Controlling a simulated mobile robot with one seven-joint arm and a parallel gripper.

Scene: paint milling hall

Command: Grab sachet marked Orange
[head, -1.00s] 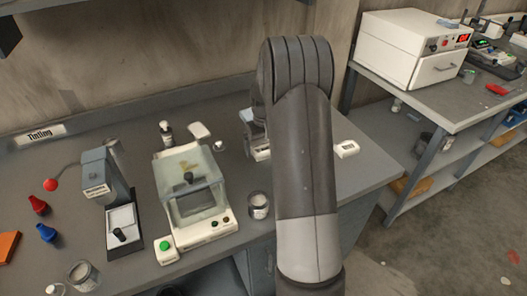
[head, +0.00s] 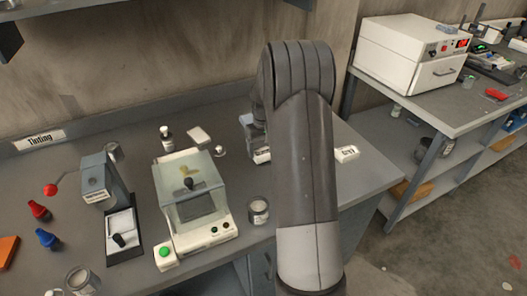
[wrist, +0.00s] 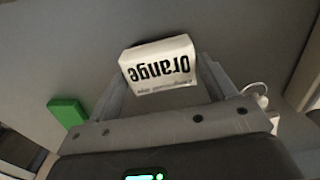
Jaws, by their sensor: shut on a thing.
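The sachet marked Orange (wrist: 160,68) is a small white packet with bold black lettering, upside down in the wrist view. My gripper (wrist: 165,78) is shut on it, with one grey finger along each side. The printed face is turned to the wrist camera, and a smaller line of print under the name is too blurred to read. In the head view my arm covers the middle of the bench and hides the sachet and most of my gripper.
A clear-covered white device (head: 190,195) and a grey stand (head: 97,180) stand on the bench left of my arm. A glass jar (head: 258,211) is close by my arm. A white packet (head: 347,153) lies to its right. A white oven (head: 400,55) sits on the right-hand bench. A green block (wrist: 68,112) shows in the wrist view.

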